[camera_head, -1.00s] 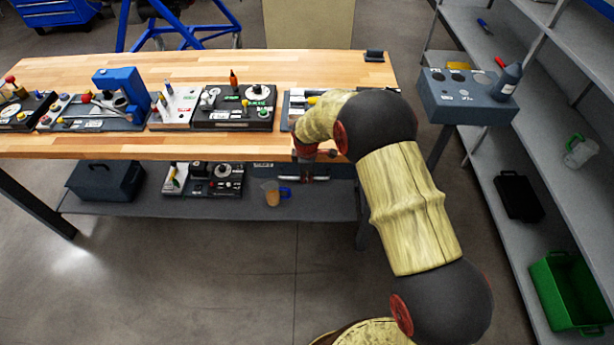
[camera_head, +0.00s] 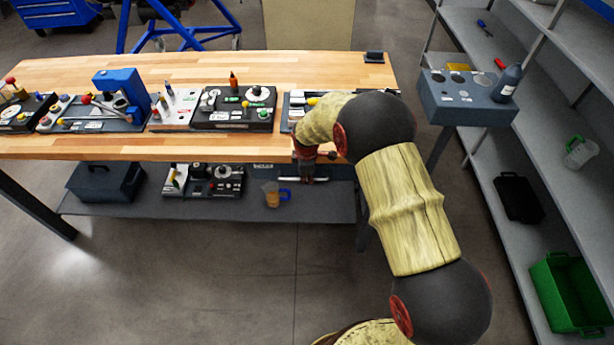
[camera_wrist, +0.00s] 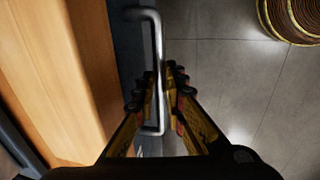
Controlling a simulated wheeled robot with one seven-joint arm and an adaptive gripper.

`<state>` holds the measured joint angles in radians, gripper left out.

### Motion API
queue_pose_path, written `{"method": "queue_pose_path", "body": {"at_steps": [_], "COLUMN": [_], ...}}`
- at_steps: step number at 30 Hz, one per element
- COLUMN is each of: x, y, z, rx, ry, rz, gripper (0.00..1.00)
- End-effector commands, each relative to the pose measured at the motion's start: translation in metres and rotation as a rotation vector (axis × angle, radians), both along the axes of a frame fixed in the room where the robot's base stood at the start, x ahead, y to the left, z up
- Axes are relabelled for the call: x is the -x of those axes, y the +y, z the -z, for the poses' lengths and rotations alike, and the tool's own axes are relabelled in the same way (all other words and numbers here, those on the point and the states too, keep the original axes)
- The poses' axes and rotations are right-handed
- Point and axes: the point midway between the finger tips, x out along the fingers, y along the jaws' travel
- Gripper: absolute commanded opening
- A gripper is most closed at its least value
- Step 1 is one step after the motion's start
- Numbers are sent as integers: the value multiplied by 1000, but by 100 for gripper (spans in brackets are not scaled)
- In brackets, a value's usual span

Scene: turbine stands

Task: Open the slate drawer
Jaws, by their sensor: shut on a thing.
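The slate drawer (camera_wrist: 129,45) shows as a narrow dark front beside the wooden table edge in the wrist view. Its silver bar handle (camera_wrist: 159,50) stands out from that front. My gripper (camera_wrist: 158,82) is shut on the handle, with one finger on each side of the bar. In the head view my gripper (camera_head: 308,172) is at the handle under the table's front edge, partly hidden by my arm. The drawer front (camera_head: 342,171) shows only in part there. No drawer interior is visible.
The wooden workbench (camera_head: 220,147) carries several devices. Its lower shelf (camera_head: 215,208) holds a dark toolbox (camera_head: 105,182), another device and a cup (camera_head: 271,194). A grey shelf unit (camera_head: 560,190) stands at the right. The floor in front of the bench is clear.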

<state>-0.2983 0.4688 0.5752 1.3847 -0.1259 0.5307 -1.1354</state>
Motion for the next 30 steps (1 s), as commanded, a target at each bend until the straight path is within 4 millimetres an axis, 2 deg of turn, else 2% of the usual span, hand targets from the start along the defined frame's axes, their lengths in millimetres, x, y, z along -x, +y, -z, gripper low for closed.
{"method": "queue_pose_path", "body": {"at_steps": [11, 17, 23, 30], "x": [0, 14, 51, 116], "y": [0, 0, 2, 4], "z": [-1, -1, -3, -2], "rx": [0, 1, 1, 1], "ry": [-1, 2, 2, 2], "rz": [0, 0, -3, -3], "gripper": [0, 0, 0, 0]}}
